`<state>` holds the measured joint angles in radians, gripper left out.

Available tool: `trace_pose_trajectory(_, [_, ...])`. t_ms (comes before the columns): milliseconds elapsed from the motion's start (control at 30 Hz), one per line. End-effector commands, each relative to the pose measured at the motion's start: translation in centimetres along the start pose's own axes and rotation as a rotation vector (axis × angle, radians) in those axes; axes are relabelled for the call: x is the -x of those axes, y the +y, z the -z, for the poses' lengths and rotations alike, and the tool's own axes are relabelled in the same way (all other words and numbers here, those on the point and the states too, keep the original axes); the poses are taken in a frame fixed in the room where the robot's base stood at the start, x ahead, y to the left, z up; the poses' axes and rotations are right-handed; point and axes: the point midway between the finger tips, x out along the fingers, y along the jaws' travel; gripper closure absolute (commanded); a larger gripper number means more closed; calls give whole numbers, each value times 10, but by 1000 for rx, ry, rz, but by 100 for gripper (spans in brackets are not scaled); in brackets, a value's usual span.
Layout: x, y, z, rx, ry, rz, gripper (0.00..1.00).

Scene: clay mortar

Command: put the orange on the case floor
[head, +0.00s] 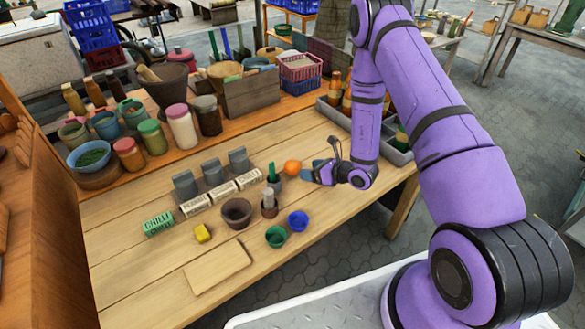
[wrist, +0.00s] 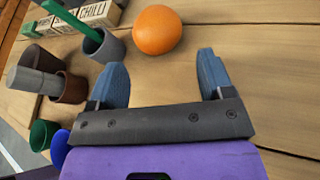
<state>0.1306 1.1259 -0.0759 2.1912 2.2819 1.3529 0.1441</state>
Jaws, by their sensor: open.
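The orange (head: 292,167) lies on the wooden table, right of the small label blocks; it also shows in the wrist view (wrist: 157,30). My gripper (head: 312,172) is open and empty, just right of the orange and low over the table. In the wrist view its two blue fingers (wrist: 162,65) point toward the orange, which lies beyond the fingertips, apart from them. A grey divided case (head: 398,157) with bottles stands at the table's right end. My arm hides part of it, and I cannot see its floor clearly.
A grey cup with a green stick (wrist: 106,48) stands close left of the orange. A brown mortar (head: 237,212), green cup (head: 275,237) and blue cup (head: 298,221) stand nearer the front. Jars and bowls crowd the back shelf.

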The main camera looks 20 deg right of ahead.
Motion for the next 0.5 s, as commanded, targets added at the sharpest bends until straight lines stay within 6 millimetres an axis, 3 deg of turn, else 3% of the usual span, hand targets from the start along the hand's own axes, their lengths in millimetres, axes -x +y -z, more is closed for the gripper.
trace_pose_trajectory(233, [-17, 1, -2, 1, 0, -2, 26])
trace_pose_trajectory(500, [-52, 3, -4, 2, 1, -2, 26])
